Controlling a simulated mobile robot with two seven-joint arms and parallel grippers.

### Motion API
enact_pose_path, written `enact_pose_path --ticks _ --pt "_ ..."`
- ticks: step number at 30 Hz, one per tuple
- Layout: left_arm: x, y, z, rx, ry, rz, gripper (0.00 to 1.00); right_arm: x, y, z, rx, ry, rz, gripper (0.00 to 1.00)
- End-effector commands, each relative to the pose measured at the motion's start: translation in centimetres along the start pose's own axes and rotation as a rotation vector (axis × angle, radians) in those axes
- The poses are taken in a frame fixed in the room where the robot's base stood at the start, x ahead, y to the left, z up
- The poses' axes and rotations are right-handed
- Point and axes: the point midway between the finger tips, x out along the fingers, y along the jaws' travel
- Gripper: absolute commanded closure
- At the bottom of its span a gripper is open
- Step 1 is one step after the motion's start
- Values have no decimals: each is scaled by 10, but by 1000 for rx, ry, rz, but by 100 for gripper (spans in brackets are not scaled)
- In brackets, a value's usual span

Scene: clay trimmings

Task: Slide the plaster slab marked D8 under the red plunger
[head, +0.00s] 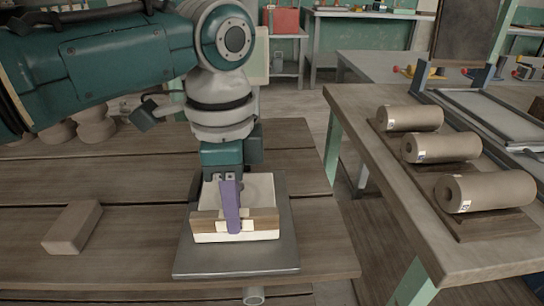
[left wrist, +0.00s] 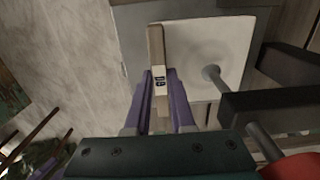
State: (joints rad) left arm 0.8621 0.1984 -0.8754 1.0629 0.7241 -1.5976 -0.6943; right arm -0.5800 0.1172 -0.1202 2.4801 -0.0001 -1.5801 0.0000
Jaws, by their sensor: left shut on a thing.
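The plaster slab (head: 254,187) is a pale square block with a wooden front strip (head: 262,222), resting over the grey metal plate (head: 236,264) on the bench. In the left wrist view its white top (left wrist: 223,40) lies right of the strip, whose small label (left wrist: 160,80) seems to read D8. My left gripper (head: 231,205) has purple fingers, one in front of the strip and one behind, and is shut on it. In the left wrist view a grey rod with a round foot (left wrist: 211,73) shows over the slab, running toward a red part (left wrist: 296,167), likely the plunger; the head view hides it.
A brown clay block (head: 73,227) lies left on the bench. Several round clay pieces (head: 95,125) sit behind it. The bench front between block and plate is clear.

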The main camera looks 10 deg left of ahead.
Motion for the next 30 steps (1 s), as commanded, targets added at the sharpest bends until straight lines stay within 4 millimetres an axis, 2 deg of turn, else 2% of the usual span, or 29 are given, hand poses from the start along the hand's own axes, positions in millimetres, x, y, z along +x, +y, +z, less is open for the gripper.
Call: enact_pose_path --ticks 10,11,20,26,30 --pt "0 -4 0 0 1 -1 100 3 0 1 -1 0 1 48" --pt "0 -4 0 0 1 -1 76 3 0 1 -1 0 1 48" --pt "0 -3 0 0 1 0 43 3 1 1 -4 -1 4 48" --pt "1 -3 0 0 0 2 43 4 1 2 -5 -1 4 48" --pt "-7 -3 0 1 2 0 43 0 1 0 -5 -1 4 48"
